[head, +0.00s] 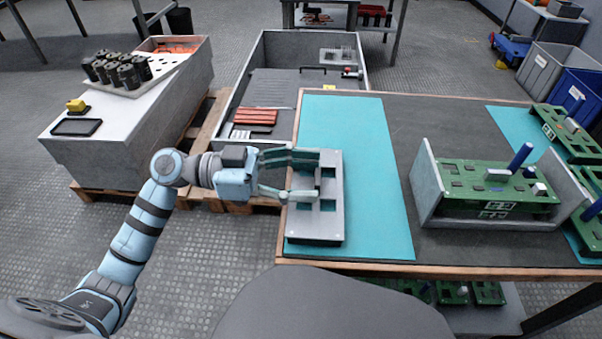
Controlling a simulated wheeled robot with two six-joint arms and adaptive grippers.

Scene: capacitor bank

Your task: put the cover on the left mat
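The cover (316,226) is a grey plate with square holes. It lies on the left teal mat (371,188), near that mat's left edge. My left gripper (318,178) reaches in from the left over the cover. Its two fingers are spread well apart, one towards the far end of the cover and one across its middle. The fingers hide part of the cover, and I cannot tell whether they touch it. My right gripper is not in view.
A grey open-sided housing (428,186) with a green board (486,178) stands right of the mat. Another teal mat (519,124) with green boards is at the right. A grey tray (355,46) lies behind the table; a box with black cylinders (120,70) stands left.

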